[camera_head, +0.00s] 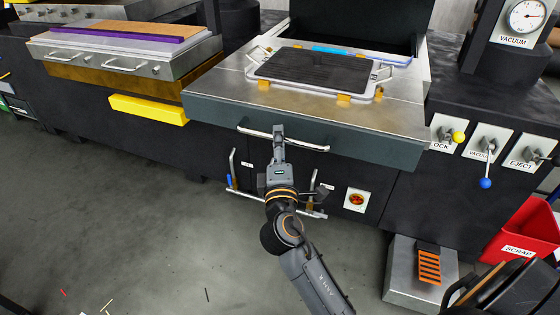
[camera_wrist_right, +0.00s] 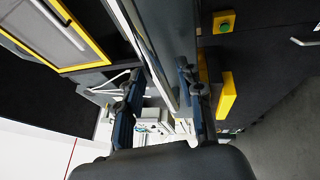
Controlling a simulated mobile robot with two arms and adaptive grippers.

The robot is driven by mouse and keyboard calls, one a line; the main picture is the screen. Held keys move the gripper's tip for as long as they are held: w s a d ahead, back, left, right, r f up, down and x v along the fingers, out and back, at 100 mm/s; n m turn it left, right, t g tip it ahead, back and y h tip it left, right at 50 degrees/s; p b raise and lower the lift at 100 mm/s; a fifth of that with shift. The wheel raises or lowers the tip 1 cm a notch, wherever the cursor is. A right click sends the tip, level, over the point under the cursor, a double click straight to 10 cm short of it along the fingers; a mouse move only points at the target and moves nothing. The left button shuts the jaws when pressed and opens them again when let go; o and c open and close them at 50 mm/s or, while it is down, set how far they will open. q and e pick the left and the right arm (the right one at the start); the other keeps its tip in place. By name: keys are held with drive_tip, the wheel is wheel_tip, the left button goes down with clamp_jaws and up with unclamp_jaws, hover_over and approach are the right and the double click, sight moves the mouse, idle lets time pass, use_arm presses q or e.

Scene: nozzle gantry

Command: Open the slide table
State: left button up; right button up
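The slide table (camera_head: 395,112) is a metal-topped slab with a dark grey-green front in the upper middle of the head view. A curved silver handle (camera_head: 309,146) is fixed along its front. My right gripper (camera_head: 279,131) is at this handle, its tips overlapping the bar left of its middle. In the right wrist view, its two fingers (camera_wrist_right: 160,92) stand apart, with a silver bar (camera_wrist_right: 152,62) running between them. I cannot tell whether either finger touches it. My left gripper is in neither view.
A framed dark panel (camera_head: 310,68) lies on the table top with yellow clips. A yellow block (camera_head: 149,109) juts out at left. Levers (camera_head: 488,150) and a red scrap bin (camera_head: 520,240) stand at right, a metal step (camera_head: 405,280) below. The floor at left is mostly clear.

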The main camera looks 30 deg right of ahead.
drive_tip(key=v, duration=1)
drive_tip(key=shift+s, duration=0.25)
drive_tip(key=shift+a+f, duration=0.1)
drive_tip(key=shift+a, duration=0.05)
drive_tip(key=w+a+f+g+y+p, duration=0.1)
drive_tip(key=a+f+g+y, duration=0.15)
drive_tip(key=f, duration=0.85)
drive_tip(key=w+a+f+g+y, duration=0.1)
drive_tip(key=a+f+y, duration=0.15)
drive_tip(key=f, duration=0.75)
drive_tip(key=s+a+f+m+g+y+p, duration=0.15)
drive_tip(key=s+f, duration=0.25)
drive_tip(key=f, duration=0.5)
drive_tip(key=s+f+g+y, duration=0.1)
drive_tip(key=s+f+g, duration=0.25)
drive_tip(key=f, duration=0.55)
drive_tip(key=s+d+f+m+g+y+p, duration=0.15)
drive_tip(key=s+f+m+g, duration=0.25)
drive_tip(key=s+f, duration=0.95)
drive_tip(key=s+d+f+m+g, duration=0.2)
drive_tip(key=s+d+f, duration=0.1)
drive_tip(key=s, duration=0.6)
drive_tip(key=s+d+f+m+g, duration=0.2)
drive_tip(key=s+d+f+m, duration=0.1)
drive_tip(key=s, duration=0.7)
drive_tip(key=shift+f+m+p, duration=0.35)
drive_tip(key=shift+f, duration=0.15)
